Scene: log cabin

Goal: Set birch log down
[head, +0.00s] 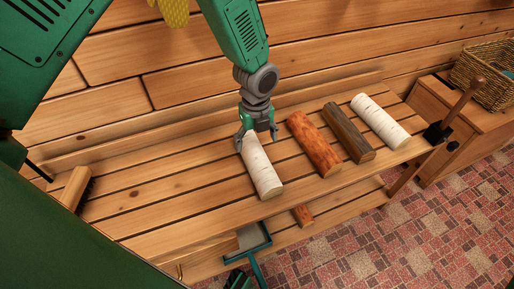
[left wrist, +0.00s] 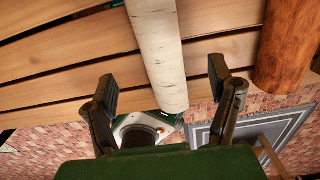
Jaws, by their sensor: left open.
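A white birch log (head: 262,172) lies on the slatted wooden bench (head: 150,193), its near end by the front edge. My left gripper (head: 257,137) is open over the far end of this log, its fingers on either side. In the left wrist view the birch log (left wrist: 155,45) runs between the spread fingers of my left gripper (left wrist: 162,88), with a gap on each side. A second birch log (head: 380,120) lies at the right end of the bench. I do not make out my right gripper.
A reddish log (head: 314,144) and a dark brown log (head: 349,134) lie between the birch logs. A brush (head: 76,188) is at the bench's left end. A wooden cabinet with a wicker basket (head: 485,75) stands right.

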